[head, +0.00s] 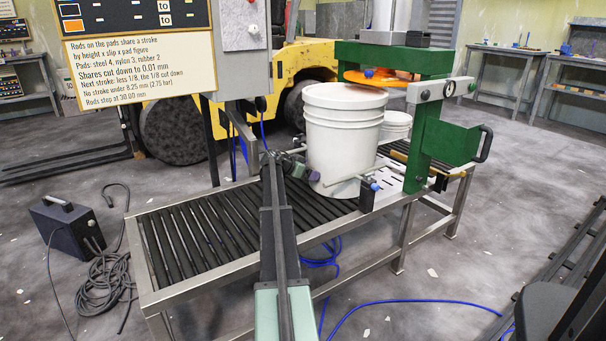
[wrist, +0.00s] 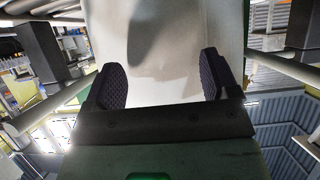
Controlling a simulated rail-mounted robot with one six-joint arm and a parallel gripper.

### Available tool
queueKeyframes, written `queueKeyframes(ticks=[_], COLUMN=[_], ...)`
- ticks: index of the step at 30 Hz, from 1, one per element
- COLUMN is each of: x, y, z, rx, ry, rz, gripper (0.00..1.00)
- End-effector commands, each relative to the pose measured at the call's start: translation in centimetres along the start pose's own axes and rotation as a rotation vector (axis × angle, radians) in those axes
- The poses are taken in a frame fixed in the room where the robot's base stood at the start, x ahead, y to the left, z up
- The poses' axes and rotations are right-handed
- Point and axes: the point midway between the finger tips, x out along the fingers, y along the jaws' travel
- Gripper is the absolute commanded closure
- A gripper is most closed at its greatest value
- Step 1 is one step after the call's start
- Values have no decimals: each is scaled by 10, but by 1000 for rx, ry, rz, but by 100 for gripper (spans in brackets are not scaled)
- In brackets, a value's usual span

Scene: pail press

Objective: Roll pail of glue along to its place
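A large white pail (head: 343,140) stands upright on the roller conveyor (head: 205,238), just left of the green press frame (head: 433,130). Its rim is close to the press's orange plate (head: 376,77). My gripper (head: 303,169) is low at the pail's left side. In the wrist view my gripper (wrist: 164,80) has its two dark ribbed pads wide apart, with the pail's white wall (wrist: 165,45) filling the space beyond them. I cannot tell whether the pads touch the wall. The pail's contents are hidden.
A second, smaller-looking white pail (head: 396,125) stands behind the large one. A rod with a blue knob (head: 375,187) sits at the conveyor's near edge. A sign (head: 140,70) hangs upper left. The conveyor's left rollers are bare. A dark box (head: 68,225) and cables lie on the floor.

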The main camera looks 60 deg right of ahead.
Motion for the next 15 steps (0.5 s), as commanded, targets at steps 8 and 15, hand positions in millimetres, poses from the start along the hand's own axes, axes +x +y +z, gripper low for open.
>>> queueKeyframes(ticks=[8, 15], x=[18, 33], y=[0, 0], z=[-10, -18], rx=[2, 2], ry=[0, 0], rz=[2, 2], gripper=[20, 20])
